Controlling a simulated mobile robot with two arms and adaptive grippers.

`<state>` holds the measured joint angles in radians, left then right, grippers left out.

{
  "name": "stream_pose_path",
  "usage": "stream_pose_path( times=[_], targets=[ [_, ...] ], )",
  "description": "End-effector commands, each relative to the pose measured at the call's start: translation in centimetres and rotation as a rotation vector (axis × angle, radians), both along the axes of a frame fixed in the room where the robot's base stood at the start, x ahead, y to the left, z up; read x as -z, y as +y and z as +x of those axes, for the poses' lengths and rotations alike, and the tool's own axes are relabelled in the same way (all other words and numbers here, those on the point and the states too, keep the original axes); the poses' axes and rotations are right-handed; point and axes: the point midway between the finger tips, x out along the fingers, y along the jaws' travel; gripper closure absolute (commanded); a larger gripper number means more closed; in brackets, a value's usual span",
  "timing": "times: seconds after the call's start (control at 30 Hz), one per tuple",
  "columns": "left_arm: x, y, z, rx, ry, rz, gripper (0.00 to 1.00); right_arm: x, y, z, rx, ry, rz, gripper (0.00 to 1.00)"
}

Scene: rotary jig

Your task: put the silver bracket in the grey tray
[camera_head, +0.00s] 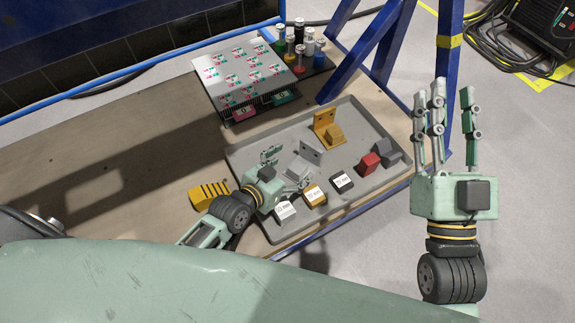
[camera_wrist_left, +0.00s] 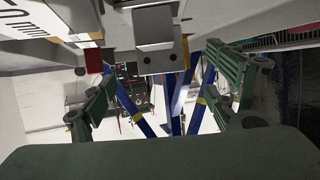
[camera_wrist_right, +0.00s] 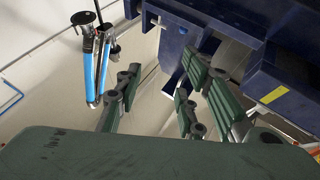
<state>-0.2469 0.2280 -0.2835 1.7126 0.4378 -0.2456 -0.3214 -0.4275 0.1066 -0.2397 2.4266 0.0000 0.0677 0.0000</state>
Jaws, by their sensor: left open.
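The silver bracket (camera_head: 311,152), an upright plate with holes on a block-like base, stands inside the grey tray (camera_head: 362,116) near its middle. My left gripper (camera_head: 288,169) is open over the tray's left part, with its fingers spread to either side of the bracket's near end. In the left wrist view the bracket (camera_wrist_left: 154,28) shows at the top centre, between and beyond the open fingers (camera_wrist_left: 160,95). Whether a finger touches it I cannot tell. My right gripper (camera_head: 443,110) is raised, open and empty, to the right of the tray; its spread fingers (camera_wrist_right: 160,90) show in the right wrist view.
The tray also holds a yellow bracket (camera_head: 328,132), a red block (camera_head: 370,163), a grey block (camera_head: 387,151) and labelled blocks along the front (camera_head: 342,181). A yellow striped piece (camera_head: 208,194) lies left of it. Blue frame posts (camera_head: 448,70) rise at the right.

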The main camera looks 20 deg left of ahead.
Motion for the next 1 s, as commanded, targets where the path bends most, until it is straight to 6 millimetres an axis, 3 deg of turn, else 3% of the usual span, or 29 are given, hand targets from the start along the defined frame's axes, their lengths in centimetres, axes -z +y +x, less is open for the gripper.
stream_pose_path(
  times=[0.23, 0.33, 0.47, 0.6, 0.73, 0.8, 0.9, 1.0],
  targets=[
    [-0.9, 0.4, -1.3, 0.0, -0.005, -0.003, 0.19, 2.3, -0.1, 1.0, 0.008, 0.127, -0.036, 0.64],
    [-3.1, 0.0, -1.1, -0.004, -0.047, -0.019, 0.19, 2.7, -0.1, 1.1, 0.008, 0.141, -0.04, 0.64],
    [-10.3, -1.2, -0.7, -0.024, -0.187, -0.073, 0.19, 2.7, -0.1, 1.2, 0.008, 0.142, -0.04, 0.64],
    [-20.7, -1.4, -1.3, -0.062, -0.387, -0.145, 0.19, 2.7, -0.1, 1.2, 0.008, 0.141, -0.04, 0.64],
    [-28.9, -0.7, -3.0, -0.095, -0.545, -0.197, 0.19, 2.7, -0.1, 1.2, 0.009, 0.142, -0.04, 0.64],
    [-32.0, -0.2, -3.9, -0.109, -0.608, -0.215, 0.19, 2.7, -0.1, 1.2, 0.009, 0.141, -0.039, 0.64],
    [-34.9, 0.3, -5.0, -0.124, -0.667, -0.234, 0.19, 2.7, -0.1, 1.2, 0.009, 0.141, -0.039, 0.64],
    [-36.1, 0.6, -5.4, -0.13, -0.692, -0.239, 0.19, 2.7, -0.1, 1.2, 0.009, 0.141, -0.039, 0.64]
  ],
)
